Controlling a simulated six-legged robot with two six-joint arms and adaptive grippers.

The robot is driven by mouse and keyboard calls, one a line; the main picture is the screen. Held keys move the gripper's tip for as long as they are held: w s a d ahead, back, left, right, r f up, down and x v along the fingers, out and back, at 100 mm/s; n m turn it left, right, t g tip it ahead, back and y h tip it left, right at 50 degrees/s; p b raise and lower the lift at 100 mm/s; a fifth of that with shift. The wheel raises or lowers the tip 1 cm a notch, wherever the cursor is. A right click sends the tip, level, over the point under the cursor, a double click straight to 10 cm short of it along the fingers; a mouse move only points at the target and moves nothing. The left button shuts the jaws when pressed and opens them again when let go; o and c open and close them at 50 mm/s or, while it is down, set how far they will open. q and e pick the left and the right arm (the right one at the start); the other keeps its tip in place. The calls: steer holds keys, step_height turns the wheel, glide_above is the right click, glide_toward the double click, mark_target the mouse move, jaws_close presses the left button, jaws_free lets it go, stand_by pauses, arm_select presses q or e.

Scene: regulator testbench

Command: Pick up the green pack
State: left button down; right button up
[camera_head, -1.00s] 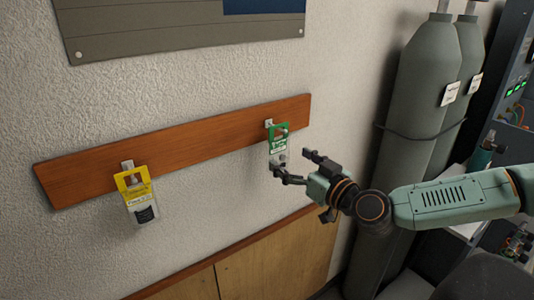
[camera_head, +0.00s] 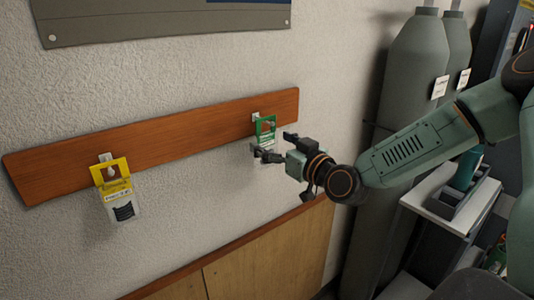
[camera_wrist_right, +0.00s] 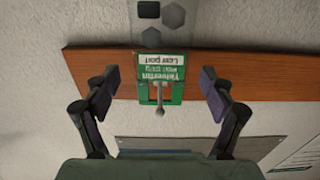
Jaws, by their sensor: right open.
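The green pack (camera_head: 265,127) hangs from a hook on the wooden rail (camera_head: 190,138), at the rail's right part in the head view. My right gripper (camera_head: 275,146) is at the pack, and its fingers cover part of the pack's lower body. In the right wrist view the green pack (camera_wrist_right: 161,66) shows upside down, with white lettering and a clear part with dark hexagonal shapes. There my right gripper (camera_wrist_right: 160,90) is open, with one finger on each side of the pack and a gap on both sides. My left gripper is not in view.
A yellow pack (camera_head: 118,190) hangs from the rail further left. A grey board (camera_head: 160,20) is on the wall above. Tall grey-green cylinders (camera_head: 412,75) and a small shelf (camera_head: 450,205) stand at the right. The wall between the two packs is free.

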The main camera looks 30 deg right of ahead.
mark_target(270, 140)
steer(key=shift+w, duration=0.95)
steer(key=shift+w+a+b, duration=0.1)
steer(key=shift+w+b, duration=0.1)
steer(key=shift+b, duration=0.15)
steer(key=shift+a+r, duration=0.15)
steer(key=shift+r, duration=0.1)
steer(key=shift+w+d+f, duration=0.15)
steer(key=shift+w+d, duration=0.05)
steer(key=shift+w, duration=0.1)
steer(key=shift+c, duration=1.4)
steer(key=shift+s+a, duration=0.15)
steer(key=shift+a, duration=0.05)
steer(key=c, duration=0.4)
steer(key=shift+d, duration=0.1)
steer(key=c, duration=0.5)
steer(key=shift+c, duration=0.5)
